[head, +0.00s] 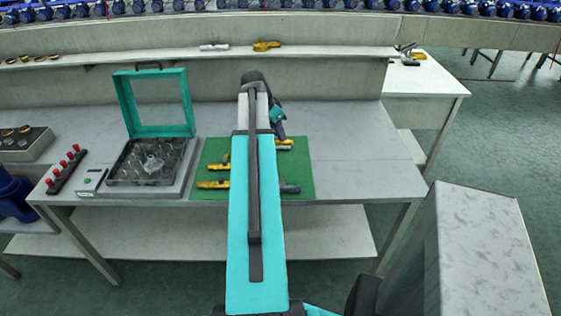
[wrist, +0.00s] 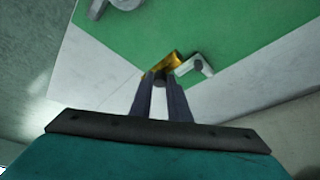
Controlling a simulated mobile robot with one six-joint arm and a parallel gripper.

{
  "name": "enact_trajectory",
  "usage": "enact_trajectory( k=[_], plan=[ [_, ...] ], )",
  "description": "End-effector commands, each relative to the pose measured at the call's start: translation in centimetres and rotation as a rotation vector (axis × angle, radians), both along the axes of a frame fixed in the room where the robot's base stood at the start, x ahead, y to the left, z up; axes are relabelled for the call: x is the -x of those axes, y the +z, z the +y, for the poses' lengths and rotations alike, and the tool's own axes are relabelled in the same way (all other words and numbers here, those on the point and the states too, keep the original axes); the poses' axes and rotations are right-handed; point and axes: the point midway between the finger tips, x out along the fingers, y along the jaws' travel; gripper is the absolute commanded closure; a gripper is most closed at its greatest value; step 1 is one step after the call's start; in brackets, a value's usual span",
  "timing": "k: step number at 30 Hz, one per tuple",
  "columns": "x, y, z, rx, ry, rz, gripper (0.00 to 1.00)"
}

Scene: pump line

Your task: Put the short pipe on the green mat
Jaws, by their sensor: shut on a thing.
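My gripper (wrist: 161,82) is shut on a small dark grey round piece (wrist: 160,78), which looks like the end of the short pipe; the fingers hide most of it. The green mat (wrist: 245,28) lies below and beyond the fingertips. A yellow part (wrist: 173,61) and a pale grey part (wrist: 196,67) show just past the fingertips, at or over the mat's edge. In the head view, my gripper (head: 281,134) is over the far right part of the green mat (head: 302,165), and my arm covers the mat's middle. Whether the held piece touches the mat cannot be told.
Yellow-and-grey parts (head: 213,184) lie on the mat's left, and a dark grey one (head: 290,188) on its right. The fixture box with a raised teal lid (head: 120,100) stands to the left. The bench on the right (head: 360,165) is bare. A shelf (head: 330,51) runs behind.

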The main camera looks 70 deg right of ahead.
Motion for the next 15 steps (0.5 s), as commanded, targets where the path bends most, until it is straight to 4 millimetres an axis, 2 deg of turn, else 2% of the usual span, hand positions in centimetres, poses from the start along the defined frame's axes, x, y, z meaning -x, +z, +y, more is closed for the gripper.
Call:
enact_trajectory(
  k=[5, 15],
  plan=[
    [0.0, -1.2, 0.1, -0.001, 0.001, 0.001, 1.0],
    [0.0, -5.0, 0.1, -0.001, 0.001, 0.001, 1.0]
  ],
)
